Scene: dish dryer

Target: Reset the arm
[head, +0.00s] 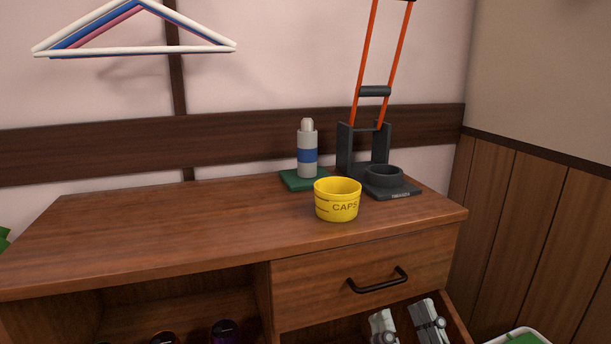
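My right gripper (405,311) shows at the bottom edge, right of centre, as two grey fingers. They stand apart with nothing seen between them, so it is open. It is below the closed upper drawer (328,278), in front of or over the lower opening; I cannot tell the exact depth. Its arm is cut off by the picture's edge. My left gripper is not in view.
A wooden cabinet (150,232) bears a yellow cup (337,207), a grey-blue bottle (307,155) on a green pad (292,182), and a dark stand (400,191) with orange rods. The black drawer handle (378,286) juts out above the gripper. Hangers (130,50) hang upper left.

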